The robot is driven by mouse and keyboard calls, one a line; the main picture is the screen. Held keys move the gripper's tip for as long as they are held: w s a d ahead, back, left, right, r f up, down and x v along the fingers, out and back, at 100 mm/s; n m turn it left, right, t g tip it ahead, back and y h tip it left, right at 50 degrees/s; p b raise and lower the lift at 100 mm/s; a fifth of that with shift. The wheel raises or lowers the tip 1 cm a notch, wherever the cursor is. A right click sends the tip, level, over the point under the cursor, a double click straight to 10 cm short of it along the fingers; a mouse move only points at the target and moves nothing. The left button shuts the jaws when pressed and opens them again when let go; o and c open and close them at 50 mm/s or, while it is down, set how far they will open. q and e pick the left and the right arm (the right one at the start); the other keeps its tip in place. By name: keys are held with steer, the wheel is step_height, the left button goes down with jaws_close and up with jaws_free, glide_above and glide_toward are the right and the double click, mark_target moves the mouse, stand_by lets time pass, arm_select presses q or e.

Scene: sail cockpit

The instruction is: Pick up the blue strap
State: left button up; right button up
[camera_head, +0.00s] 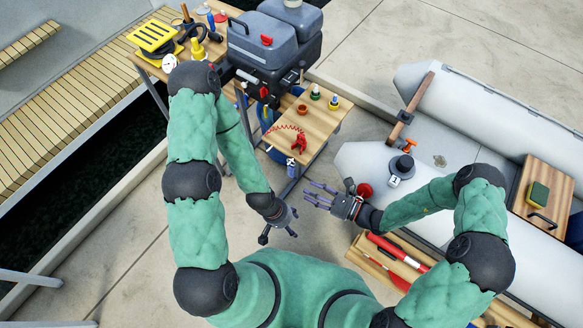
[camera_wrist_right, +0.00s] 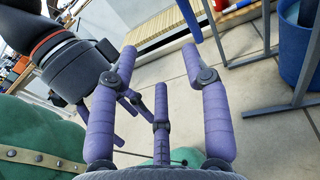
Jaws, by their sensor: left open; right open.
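A small blue piece (camera_head: 268,112) shows beside a yellow one under the outboard motor in the head view. It is too small to tell whether it is the blue strap, and no other strap can be made out. My left gripper (camera_head: 281,229) is open and empty over the concrete, below the small wooden table. My right gripper (camera_head: 314,195) is open and empty, just right of the left one and apart from the table. In the right wrist view, its purple fingers (camera_wrist_right: 160,75) are spread with nothing between them. The dark wrist of my left arm (camera_wrist_right: 75,65) shows close by.
The small wooden table (camera_head: 318,122) holds a red coiled cord (camera_head: 298,141) and small bottles. The grey outboard motor (camera_head: 273,40) stands behind it. A grey inflatable boat (camera_head: 470,100) lies right. A blue bucket (camera_wrist_right: 294,40) stands by table legs.

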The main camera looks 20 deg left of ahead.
mark_target(293, 170)
steer(key=w+a+t, duration=0.1)
steer(key=w+a+m, duration=0.1)
steer(key=w, duration=0.1)
steer(key=w+a+r+t, duration=0.1)
steer(key=shift+w+a+m+t+b, duration=0.3)
steer(key=shift+b, duration=0.1)
steer(key=x, duration=0.1)
steer(key=b+x, duration=0.1)
steer(key=x, duration=0.3)
steer(key=shift+s+a+r, duration=0.2)
steer(key=shift+s+r, duration=0.05)
steer(key=shift+w+a+b, duration=0.2)
steer(key=shift+a+b, duration=0.15)
steer(key=shift+a, duration=0.1)
jaws_close()
